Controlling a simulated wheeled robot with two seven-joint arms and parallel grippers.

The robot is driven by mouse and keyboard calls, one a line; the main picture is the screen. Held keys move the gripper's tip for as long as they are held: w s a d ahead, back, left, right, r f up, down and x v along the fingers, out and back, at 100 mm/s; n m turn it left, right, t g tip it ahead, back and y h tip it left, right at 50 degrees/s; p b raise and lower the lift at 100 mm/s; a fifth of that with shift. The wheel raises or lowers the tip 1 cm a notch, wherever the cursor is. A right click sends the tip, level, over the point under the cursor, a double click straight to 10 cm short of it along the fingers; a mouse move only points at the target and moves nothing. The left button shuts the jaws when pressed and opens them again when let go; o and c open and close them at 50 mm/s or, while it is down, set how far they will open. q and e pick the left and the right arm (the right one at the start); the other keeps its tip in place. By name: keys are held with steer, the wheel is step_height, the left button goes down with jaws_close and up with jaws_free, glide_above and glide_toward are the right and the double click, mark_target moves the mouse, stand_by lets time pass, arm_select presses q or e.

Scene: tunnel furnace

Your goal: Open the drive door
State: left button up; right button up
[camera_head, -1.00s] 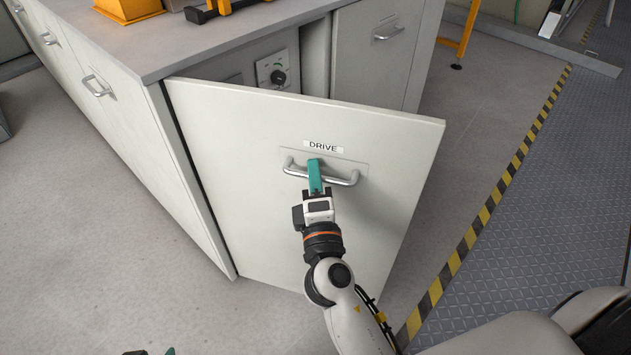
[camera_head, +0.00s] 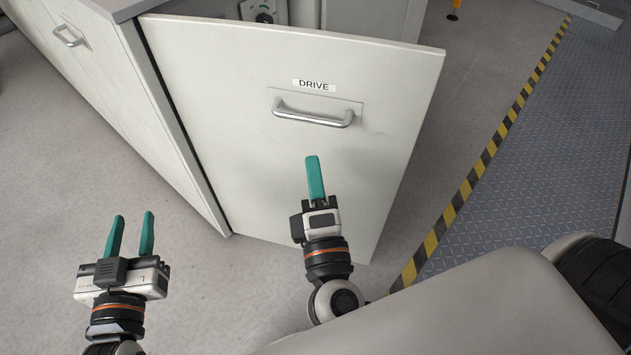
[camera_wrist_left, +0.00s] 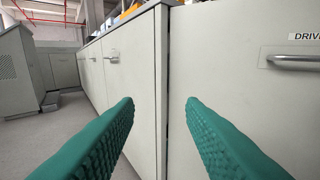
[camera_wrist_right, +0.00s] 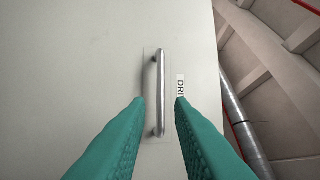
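The drive door (camera_head: 220,110) is a pale panel standing ajar from the cabinet, with a gap along its top. Its metal bar handle (camera_head: 313,115) sits below the DRIVE label (camera_head: 314,85). My right gripper (camera_head: 314,160) is in front of the door, off the handle. In the right wrist view its fingers are spread and empty, with the handle (camera_wrist_right: 160,90) showing beyond and between the tips. My left gripper (camera_head: 133,217) is open and empty, left of the door. In the left wrist view, the door's left edge region (camera_wrist_left: 215,70) shows beyond its fingers.
The grey cabinet (camera_head: 110,95) with drawer-like fronts stands left of the door. A control knob panel (camera_head: 264,10) shows behind the door's top. Yellow-black floor tape (camera_head: 470,185) runs along the right.

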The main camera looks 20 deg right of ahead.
arm_select(q)
steer(key=shift+r+t, duration=0.3)
steer(key=shift+r, duration=0.2)
arm_select(e)
steer(key=shift+s+a, duration=0.1)
steer(key=shift+s, duration=0.3)
